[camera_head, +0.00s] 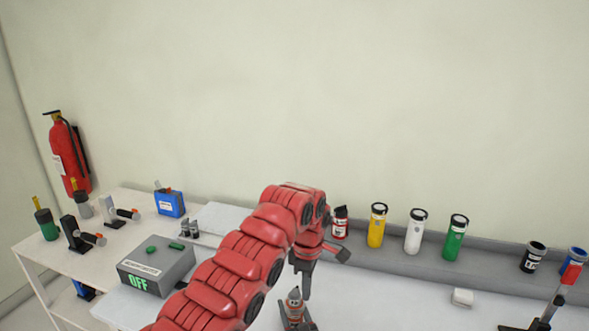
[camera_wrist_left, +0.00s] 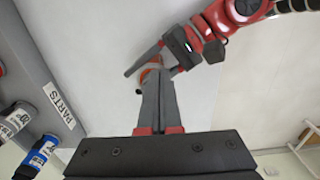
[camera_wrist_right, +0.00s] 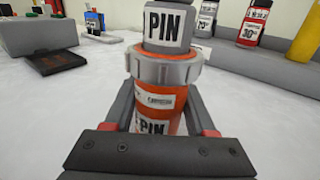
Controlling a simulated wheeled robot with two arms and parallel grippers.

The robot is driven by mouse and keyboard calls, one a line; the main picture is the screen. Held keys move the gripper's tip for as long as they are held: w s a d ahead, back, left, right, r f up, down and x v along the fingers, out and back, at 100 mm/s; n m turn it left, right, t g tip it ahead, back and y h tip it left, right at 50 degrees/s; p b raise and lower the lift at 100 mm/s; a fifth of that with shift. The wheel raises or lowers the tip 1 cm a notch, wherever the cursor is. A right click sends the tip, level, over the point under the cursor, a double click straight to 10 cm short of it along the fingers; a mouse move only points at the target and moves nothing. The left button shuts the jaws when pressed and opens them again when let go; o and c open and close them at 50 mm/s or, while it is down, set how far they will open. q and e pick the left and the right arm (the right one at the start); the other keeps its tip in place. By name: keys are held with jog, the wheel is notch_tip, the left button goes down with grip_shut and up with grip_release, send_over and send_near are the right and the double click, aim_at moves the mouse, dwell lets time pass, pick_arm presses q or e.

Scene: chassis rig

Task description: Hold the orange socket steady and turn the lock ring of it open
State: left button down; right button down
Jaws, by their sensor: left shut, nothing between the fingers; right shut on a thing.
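The orange socket (camera_wrist_right: 158,102) stands upright in the right wrist view, with white bands and PIN lettering. Its ribbed grey lock ring (camera_wrist_right: 165,68) sits around the top, below a grey plug (camera_wrist_right: 168,28) labelled PIN. My right gripper (camera_wrist_right: 161,118) is shut on the socket's body below the ring, one finger on each side. My left gripper (camera_head: 306,291) points down, shut and empty, close above the socket (camera_head: 295,303) in the head view. In the left wrist view its fingertips (camera_wrist_left: 158,78) overlap the socket; whether they touch it I cannot tell.
A grey box (camera_head: 157,268) reading OFF stands left of my left arm. Yellow (camera_head: 377,228), white (camera_head: 415,233) and green (camera_head: 456,239) cylinders line the rear ledge. A small white block (camera_head: 462,297) lies right on the table. The bench between it and the socket looks clear.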

aim_at(302, 303)
pick_arm(q)
jog(key=shift+r, duration=0.1)
notch_tip(302, 303, down, 6)
dwell(0.9)
jog(key=shift+w+a, duration=0.35)
jog(key=shift+a, duration=0.1)
dwell(0.8)
jog(key=shift+s+d, duration=0.2)
jog(key=shift+d, duration=0.05)
jog(key=shift+s+d+r, duration=0.1)
jog(key=shift+r, duration=1.4)
jog(key=shift+d+r, duration=0.1)
jog(key=shift+r, duration=1.35)
